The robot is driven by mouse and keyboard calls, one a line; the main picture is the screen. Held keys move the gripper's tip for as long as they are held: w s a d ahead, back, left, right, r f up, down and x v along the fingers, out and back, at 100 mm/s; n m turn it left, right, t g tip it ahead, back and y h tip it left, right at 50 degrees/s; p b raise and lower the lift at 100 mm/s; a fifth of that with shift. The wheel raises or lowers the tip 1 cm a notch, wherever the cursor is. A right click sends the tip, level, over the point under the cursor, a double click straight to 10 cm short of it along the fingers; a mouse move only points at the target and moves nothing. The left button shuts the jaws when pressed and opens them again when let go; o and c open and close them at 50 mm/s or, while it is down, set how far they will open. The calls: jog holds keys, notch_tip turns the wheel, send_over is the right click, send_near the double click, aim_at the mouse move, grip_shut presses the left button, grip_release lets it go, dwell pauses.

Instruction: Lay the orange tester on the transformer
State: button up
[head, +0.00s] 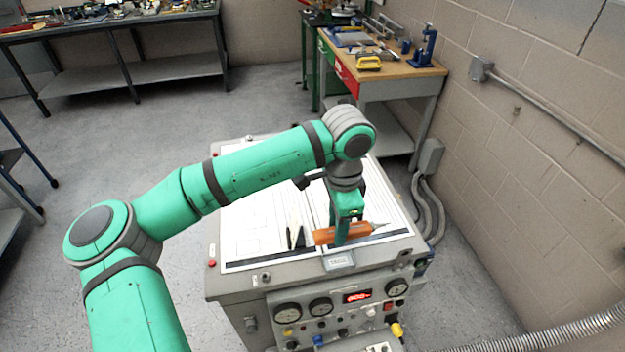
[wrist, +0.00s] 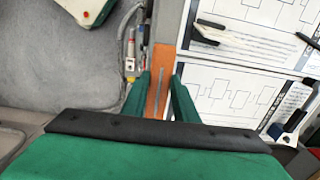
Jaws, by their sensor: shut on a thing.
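My gripper (head: 343,225) is shut on the orange tester (head: 327,236), just over the front edge of a grey cabinet (head: 235,285) with dials, which I take to be the transformer. The tester lies roughly level, its thin tip pointing right in the head view. In the wrist view the tester (wrist: 153,103) runs between the two green fingers of my gripper (wrist: 160,88). Part of it is hidden by the fingers. I cannot tell whether the tester touches the top.
Printed diagram sheets (head: 250,220) cover the cabinet top. A white and black tool (head: 295,234) stands left of my gripper. Dials and a red display (head: 357,297) are on the front panel. A workbench (head: 400,72) stands behind, and a brick wall (head: 540,130) is at right.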

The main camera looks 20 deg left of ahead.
aim_at(374, 224)
jog(key=shift+w, duration=0.3)
jog(key=shift+w+d+f, duration=0.15)
jog(key=shift+w+d, duration=0.05)
jog(key=shift+d, duration=0.1)
jog(key=w+d+f, duration=0.1)
jog(key=d, duration=0.1)
jog(key=w+d+f, duration=0.1)
jog(key=w+d, duration=0.1)
jog(key=w+d+f, duration=0.1)
jog(key=d, duration=0.2)
jog(key=shift+w+f, duration=0.3)
jog(key=shift+w, duration=0.1)
jog(key=d+f, duration=0.1)
jog(key=w+d+f, duration=0.1)
jog(key=f, duration=0.1)
jog(key=w+d+f, duration=0.1)
jog(key=shift+f, duration=0.35)
jog(key=shift+w+d+f, duration=0.15)
jog(key=shift+w+f, duration=0.05)
jog(key=shift+f, duration=0.1)
jog(key=shift+w+d+f, duration=0.1)
jog(key=shift+d+f, duration=0.05)
jog(key=shift+f, duration=0.8)
jog(key=shift+w+d+f, duration=0.1)
jog(key=shift+d+f, duration=0.05)
jog(key=shift+f, duration=0.9)
jog(key=o, duration=1.1)
jog(key=shift+c, duration=0.2)
